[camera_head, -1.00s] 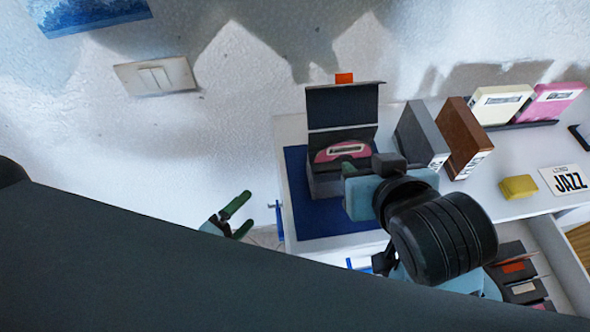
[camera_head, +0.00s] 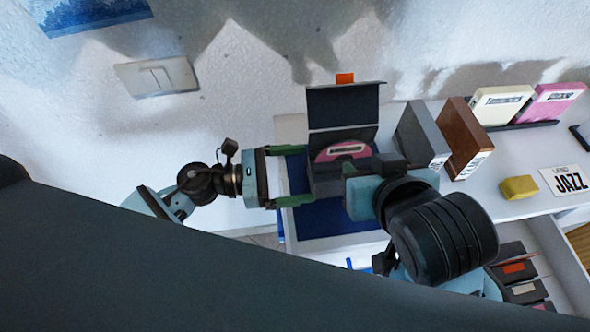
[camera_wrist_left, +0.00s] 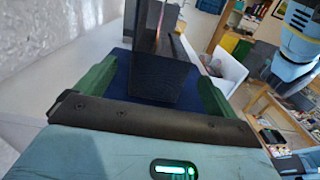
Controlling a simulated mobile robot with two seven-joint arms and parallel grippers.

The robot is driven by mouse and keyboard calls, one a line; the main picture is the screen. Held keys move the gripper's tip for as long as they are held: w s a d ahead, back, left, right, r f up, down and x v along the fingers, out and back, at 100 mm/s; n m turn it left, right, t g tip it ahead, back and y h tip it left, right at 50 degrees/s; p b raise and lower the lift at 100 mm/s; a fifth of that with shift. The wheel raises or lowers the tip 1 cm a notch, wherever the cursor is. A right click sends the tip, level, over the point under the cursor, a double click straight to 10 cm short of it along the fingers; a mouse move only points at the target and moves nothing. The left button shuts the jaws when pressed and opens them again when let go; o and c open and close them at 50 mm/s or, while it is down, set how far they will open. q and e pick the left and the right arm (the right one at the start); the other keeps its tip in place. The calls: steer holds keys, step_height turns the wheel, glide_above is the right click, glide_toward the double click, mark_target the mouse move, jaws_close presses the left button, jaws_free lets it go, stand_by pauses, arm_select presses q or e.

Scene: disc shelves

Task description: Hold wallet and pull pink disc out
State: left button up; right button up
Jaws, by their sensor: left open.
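The dark wallet (camera_head: 343,108) stands open on a blue mat (camera_head: 325,222), its lid upright. The pink disc (camera_head: 341,151) sits in it with its upper part showing. My left gripper (camera_head: 300,176) is open at the wallet's left side, its green fingers pointing at it. In the left wrist view the wallet (camera_wrist_left: 160,78) is between or just beyond the spread fingers (camera_wrist_left: 155,80); contact is unclear. My right gripper (camera_head: 350,169) is at the wallet's right front. Its wrist hides most of its fingers, so I cannot tell its opening.
A grey case (camera_head: 422,135) and a brown case (camera_head: 468,138) stand right of the wallet. Cream (camera_head: 500,104) and pink (camera_head: 553,103) cases stand behind them. A yellow block (camera_head: 519,187) and a JAZZ card (camera_head: 567,180) lie at right. An open drawer with discs is in front.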

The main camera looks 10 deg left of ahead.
mark_target(334, 169)
arm_select(q)
steer(key=shift+x, duration=3.9)
steer(key=shift+c, duration=0.3)
steer(key=c, duration=1)
